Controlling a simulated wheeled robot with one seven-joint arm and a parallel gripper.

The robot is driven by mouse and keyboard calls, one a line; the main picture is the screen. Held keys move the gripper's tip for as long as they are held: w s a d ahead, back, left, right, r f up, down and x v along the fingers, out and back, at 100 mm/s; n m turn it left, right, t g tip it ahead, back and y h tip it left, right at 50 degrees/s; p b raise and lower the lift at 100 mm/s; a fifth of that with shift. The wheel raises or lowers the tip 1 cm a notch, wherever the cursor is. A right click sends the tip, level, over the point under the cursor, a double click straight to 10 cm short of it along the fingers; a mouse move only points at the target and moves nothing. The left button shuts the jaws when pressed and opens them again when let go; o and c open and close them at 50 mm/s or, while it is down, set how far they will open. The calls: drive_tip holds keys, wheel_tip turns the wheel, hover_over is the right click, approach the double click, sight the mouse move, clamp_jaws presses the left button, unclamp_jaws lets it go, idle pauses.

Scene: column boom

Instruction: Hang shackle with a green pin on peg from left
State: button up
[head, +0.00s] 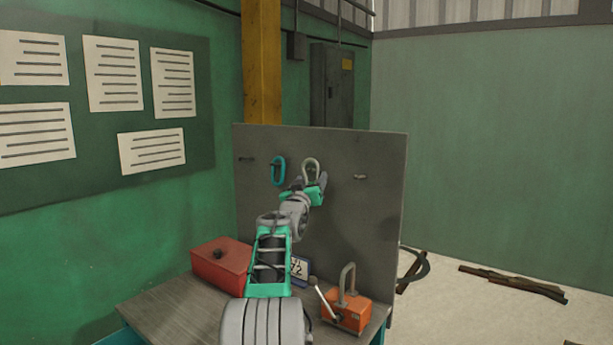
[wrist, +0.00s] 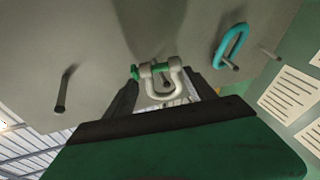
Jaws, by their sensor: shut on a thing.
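The shackle (wrist: 180,88) is pale grey with a green pin (wrist: 135,72). It is between the fingers of my gripper (wrist: 162,76), which is shut on it close to the upright grey board (head: 375,225). The shackle's bow also shows above my gripper in the head view (head: 311,165). A dark peg end (wrist: 167,86) seems to show inside the bow; how deep it reaches is unclear. A bare peg (head: 246,159) is at the board's left, and another bare peg (head: 360,177) at its right. A teal link (head: 278,172) hangs on a peg between the left peg and the shackle.
On the bench (head: 165,306) below are a red box (head: 222,267), a small number plate (head: 299,267) and an orange block with a grey handle (head: 346,308). The teal link also shows beside the shackle in the wrist view (wrist: 221,52).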

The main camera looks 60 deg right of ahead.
drive_tip(key=shift+s+d+p, duration=0.2)
drive_tip(key=shift+d+p, duration=0.95)
drive_tip(key=shift+s+d+f+b, duration=0.1)
drive_tip(key=shift+d+f+b, duration=0.2)
drive_tip(key=shift+d+f, duration=0.4)
drive_tip(key=o, duration=1.7)
drive_tip(key=shift+f, duration=0.15)
